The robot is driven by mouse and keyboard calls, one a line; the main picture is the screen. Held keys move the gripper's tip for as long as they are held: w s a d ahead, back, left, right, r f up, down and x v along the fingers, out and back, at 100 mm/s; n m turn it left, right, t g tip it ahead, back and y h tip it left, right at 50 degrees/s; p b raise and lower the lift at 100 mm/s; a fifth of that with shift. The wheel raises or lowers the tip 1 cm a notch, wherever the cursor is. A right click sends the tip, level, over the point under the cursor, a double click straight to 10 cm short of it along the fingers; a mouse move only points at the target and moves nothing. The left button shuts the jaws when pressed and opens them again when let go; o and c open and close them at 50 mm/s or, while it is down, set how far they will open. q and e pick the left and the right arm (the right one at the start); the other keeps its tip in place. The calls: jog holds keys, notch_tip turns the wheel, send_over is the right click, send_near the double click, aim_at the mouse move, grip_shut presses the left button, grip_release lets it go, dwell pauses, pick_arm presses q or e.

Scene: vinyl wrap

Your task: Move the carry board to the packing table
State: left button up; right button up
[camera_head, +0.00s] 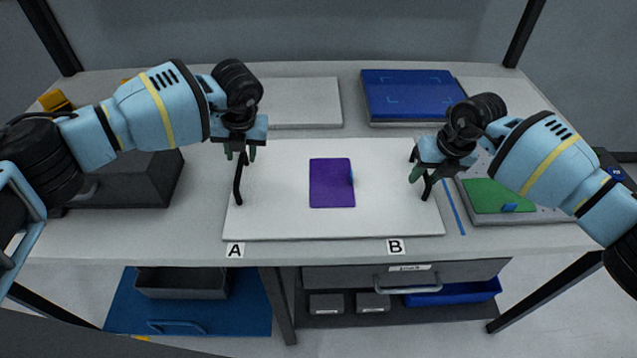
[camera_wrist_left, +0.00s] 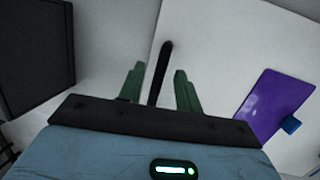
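The carry board (camera_head: 275,215) is a white board lying flat on the table, with a black handle at each side and a purple sheet (camera_head: 331,184) on it. My left gripper (camera_head: 241,152) is over the left handle (camera_head: 239,184). In the left wrist view its green fingers (camera_wrist_left: 158,88) are apart, with the black handle (camera_wrist_left: 163,65) showing between them and a gap on each side. My right gripper (camera_head: 422,175) is at the right handle (camera_head: 427,190). Its fingers are partly hidden, and I cannot tell whether they grip the handle.
A blue board or case (camera_head: 412,95) and a pale panel (camera_head: 300,102) lie behind the carry board. A dark box (camera_head: 130,180) is at the left. A grey tray with a green sheet (camera_head: 490,195) is at the right. Labels A (camera_head: 235,250) and B (camera_head: 395,247) mark the front edge.

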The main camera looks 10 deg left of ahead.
pick_arm(q)
jog(key=v, duration=0.9)
jog(key=shift+r, duration=0.3)
jog(key=shift+d, duration=0.1)
pick_arm(e)
jog(key=v, duration=1.2)
